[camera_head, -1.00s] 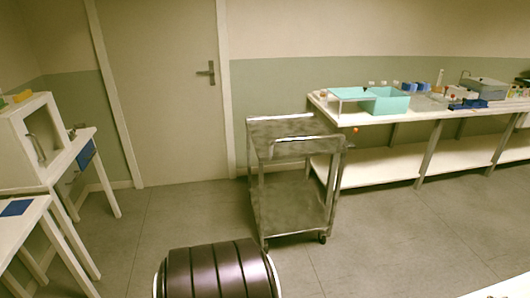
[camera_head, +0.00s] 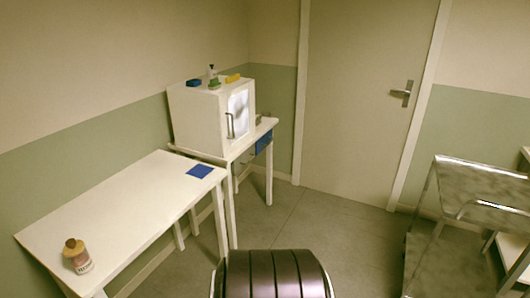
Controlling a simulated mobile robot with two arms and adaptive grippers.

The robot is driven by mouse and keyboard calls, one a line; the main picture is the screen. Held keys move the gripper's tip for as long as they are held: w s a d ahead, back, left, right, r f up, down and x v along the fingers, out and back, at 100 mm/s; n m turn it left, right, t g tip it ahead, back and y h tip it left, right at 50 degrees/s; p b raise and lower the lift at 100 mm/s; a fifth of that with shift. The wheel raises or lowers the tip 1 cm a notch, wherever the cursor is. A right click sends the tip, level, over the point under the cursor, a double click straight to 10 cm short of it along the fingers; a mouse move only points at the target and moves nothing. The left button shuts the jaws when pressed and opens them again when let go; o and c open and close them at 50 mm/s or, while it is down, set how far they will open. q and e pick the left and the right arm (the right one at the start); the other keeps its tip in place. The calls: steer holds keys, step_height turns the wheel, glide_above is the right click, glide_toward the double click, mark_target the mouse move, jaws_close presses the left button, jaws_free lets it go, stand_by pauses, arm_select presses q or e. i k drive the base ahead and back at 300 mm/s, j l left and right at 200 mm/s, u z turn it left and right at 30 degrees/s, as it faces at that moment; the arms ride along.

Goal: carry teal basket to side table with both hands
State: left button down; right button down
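No teal basket shows in the head view now. A white table (camera_head: 130,208) stands along the left wall; I cannot tell whether it is the side table. The middle of the tabletop is bare. Neither of my grippers is in view.
A white cabinet (camera_head: 193,118) with small items on top stands on another table beyond. A metal cart (camera_head: 480,185) stands at the right edge. A shut door (camera_head: 355,100) is behind. Open floor (camera_head: 300,215) lies between the tables and the cart.

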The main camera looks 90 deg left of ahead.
mark_target(131, 200)
steer(key=j+u, duration=0.35)
steer(key=u, duration=0.2)
steer(key=i+j+u, duration=0.1)
steer(key=j+u, duration=0.25)
steer(key=u, duration=0.2)
steer(key=i+j+u, duration=0.1)
steer(key=j+u, duration=0.2)
steer(key=u, duration=0.3)
steer(key=i+j+u, duration=0.2)
steer(key=u, duration=0.35)
steer(key=i+j+u, duration=0.15)
steer(key=u, duration=0.4)
steer(key=i+u, duration=0.3)
steer(key=u, duration=0.25)
steer(key=i+u, duration=0.2)
steer(key=u, duration=0.4)
steer(key=i+l+u, duration=0.2)
steer(key=u, duration=0.35)
